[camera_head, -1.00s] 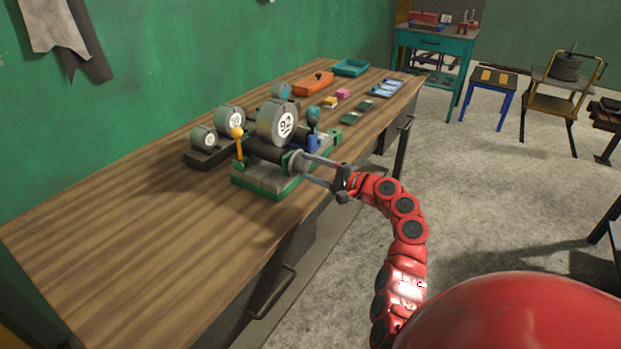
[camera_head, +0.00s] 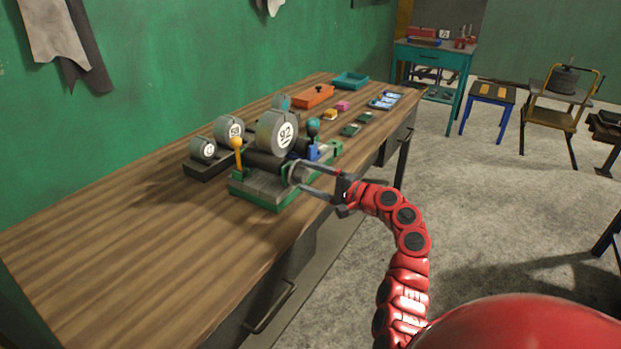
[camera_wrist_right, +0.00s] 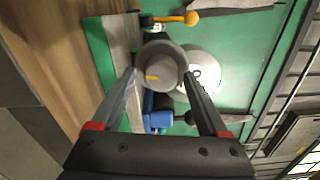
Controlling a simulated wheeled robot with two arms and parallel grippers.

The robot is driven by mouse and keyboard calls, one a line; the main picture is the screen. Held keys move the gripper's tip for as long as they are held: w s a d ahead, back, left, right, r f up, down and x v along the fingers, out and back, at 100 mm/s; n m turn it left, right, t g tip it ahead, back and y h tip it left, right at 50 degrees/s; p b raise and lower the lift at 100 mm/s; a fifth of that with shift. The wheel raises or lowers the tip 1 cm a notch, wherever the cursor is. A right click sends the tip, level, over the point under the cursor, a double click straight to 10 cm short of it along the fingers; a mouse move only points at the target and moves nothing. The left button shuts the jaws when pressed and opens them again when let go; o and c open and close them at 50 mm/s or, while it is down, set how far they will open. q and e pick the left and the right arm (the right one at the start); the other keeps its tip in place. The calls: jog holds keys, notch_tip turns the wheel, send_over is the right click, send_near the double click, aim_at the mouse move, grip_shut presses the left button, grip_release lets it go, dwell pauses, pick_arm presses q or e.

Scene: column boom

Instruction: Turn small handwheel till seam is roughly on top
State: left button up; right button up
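The small grey handwheel (camera_head: 295,173) sits at the near end of a machine with a green base (camera_head: 262,198). In the right wrist view the handwheel (camera_wrist_right: 168,58) shows its round face with a short yellow mark (camera_wrist_right: 152,77) off its centre, on the side away from the large drum. I cannot tell whether this mark is the seam. My right gripper (camera_head: 299,174) has one finger on each side of the handwheel, and in the wrist view the fingertips (camera_wrist_right: 160,72) appear to touch its rim. My left gripper is not in view.
A large drum marked 92 (camera_head: 277,132) rises just behind the handwheel. Trays and small parts lie farther back. The near left of the wooden bench (camera_head: 120,250) is clear.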

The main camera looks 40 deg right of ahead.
dwell(0.3)
jog(key=b+v, duration=0.1)
jog(key=v, duration=1.6)
jog(key=shift+s, duration=0.2)
jog(key=shift+w, duration=0.15)
